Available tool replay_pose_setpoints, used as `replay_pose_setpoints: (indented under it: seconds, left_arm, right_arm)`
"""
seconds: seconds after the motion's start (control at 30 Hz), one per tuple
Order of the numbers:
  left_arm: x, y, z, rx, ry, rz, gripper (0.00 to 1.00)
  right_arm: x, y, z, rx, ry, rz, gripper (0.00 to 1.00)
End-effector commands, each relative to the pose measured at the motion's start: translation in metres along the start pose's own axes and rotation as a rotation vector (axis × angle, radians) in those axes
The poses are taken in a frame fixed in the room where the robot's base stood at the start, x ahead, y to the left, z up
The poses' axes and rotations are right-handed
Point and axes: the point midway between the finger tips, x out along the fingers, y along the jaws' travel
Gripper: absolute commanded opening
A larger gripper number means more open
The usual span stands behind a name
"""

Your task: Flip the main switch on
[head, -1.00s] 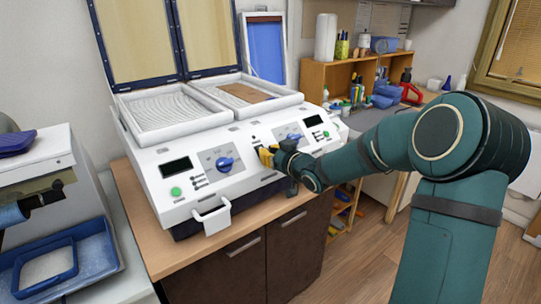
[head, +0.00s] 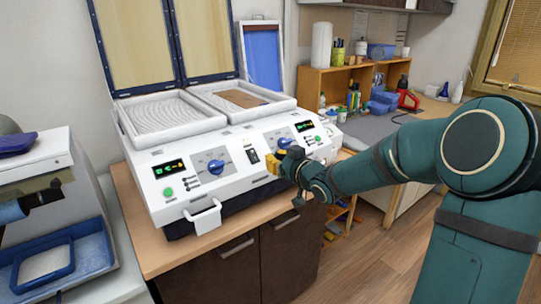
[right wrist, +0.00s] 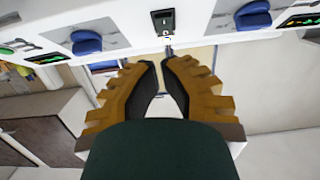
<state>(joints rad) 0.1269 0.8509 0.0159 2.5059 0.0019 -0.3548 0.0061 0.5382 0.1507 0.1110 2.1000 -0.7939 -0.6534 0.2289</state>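The main switch (head: 252,156) is a small black rocker in a dark plate on the sloped front panel of the white forming machine (head: 240,182), between two blue knobs. Both displays beside the knobs are lit, with green and orange marks. My right gripper (head: 277,160), with yellow fingers, is just right of the switch in the head view, apart from it. In the right wrist view the switch (right wrist: 163,20) shows beyond the fingertips (right wrist: 160,64), which are drawn together with only a narrow gap and nothing held. My left gripper is not in view.
Blue knobs (head: 216,168) and a green button (head: 168,192) are on the same panel. A white handle (head: 203,216) juts from the front. Two open lids (head: 137,40) stand behind the trays. Another machine with a blue tray (head: 85,255) is at left. Floor is clear at right.

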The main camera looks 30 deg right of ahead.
Motion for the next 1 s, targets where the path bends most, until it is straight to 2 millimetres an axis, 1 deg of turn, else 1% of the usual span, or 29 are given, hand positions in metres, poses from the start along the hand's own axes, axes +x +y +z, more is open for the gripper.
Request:
replay_pose_setpoints:
  seconds: [0.03, 0.2, 0.37, 0.5, 1.0]
  left_arm:
    - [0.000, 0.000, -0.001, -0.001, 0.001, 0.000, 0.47]
    - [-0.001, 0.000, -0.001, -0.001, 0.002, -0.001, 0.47]
    - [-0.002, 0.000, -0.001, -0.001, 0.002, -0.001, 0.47]
    - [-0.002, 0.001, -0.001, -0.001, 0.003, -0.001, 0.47]
    - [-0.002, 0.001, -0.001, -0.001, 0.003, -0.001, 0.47]
  right_arm:
    - [-0.011, 0.000, 0.002, 0.000, 0.000, 0.002, 0.00]
    - [-0.040, 0.000, 0.008, 0.000, -0.001, 0.002, 0.00]
    - [-0.055, 0.000, 0.012, 0.000, 0.000, 0.000, 0.00]
    - [-0.059, 0.000, 0.013, 0.000, 0.000, -0.001, 0.00]
    - [-0.059, 0.000, 0.013, 0.000, 0.000, -0.001, 0.00]
